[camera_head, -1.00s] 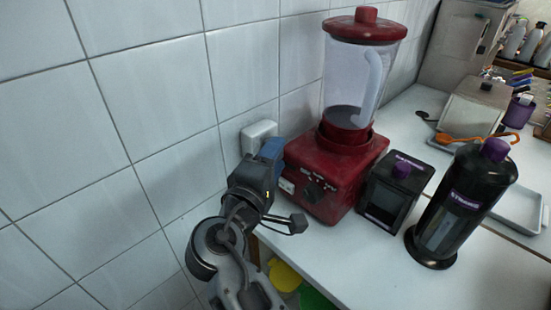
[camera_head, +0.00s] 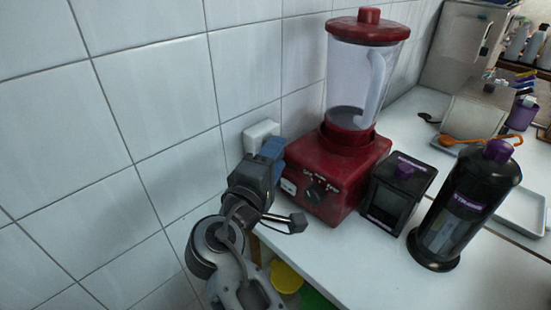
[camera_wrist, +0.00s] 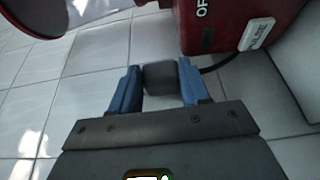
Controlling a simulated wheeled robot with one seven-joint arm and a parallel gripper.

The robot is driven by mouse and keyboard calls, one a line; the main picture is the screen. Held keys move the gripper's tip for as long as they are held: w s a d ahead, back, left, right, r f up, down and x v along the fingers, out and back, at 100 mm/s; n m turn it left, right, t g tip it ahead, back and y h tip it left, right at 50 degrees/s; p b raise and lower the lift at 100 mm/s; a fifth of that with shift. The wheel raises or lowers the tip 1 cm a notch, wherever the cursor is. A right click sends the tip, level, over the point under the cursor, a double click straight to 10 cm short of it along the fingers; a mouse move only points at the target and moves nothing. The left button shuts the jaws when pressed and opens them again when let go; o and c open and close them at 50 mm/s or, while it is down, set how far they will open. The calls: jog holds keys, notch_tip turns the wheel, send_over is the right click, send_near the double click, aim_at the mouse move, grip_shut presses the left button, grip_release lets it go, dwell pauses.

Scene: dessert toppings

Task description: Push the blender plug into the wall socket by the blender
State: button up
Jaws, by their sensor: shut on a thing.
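The red blender (camera_head: 338,172) stands at the left end of the counter against the tiled wall. The white wall socket (camera_head: 261,134) is on the wall just left of it. My gripper (camera_head: 268,151) is close to the socket, its blue fingers beside the blender base. In the wrist view, my gripper (camera_wrist: 157,84) is shut on the dark grey blender plug (camera_wrist: 160,77), one blue finger on each side. A dark cord runs from the plug toward the blender base (camera_wrist: 225,22). The plug is hidden in the head view, so I cannot tell whether it touches the socket.
A black box with a purple knob (camera_head: 396,190) and a tall black dispenser (camera_head: 462,205) stand right of the blender. The counter front (camera_head: 375,275) is clear. A yellow item (camera_head: 286,277) and a green item (camera_head: 314,299) are below the counter edge.

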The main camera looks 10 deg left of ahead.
jog(key=o, duration=1.2)
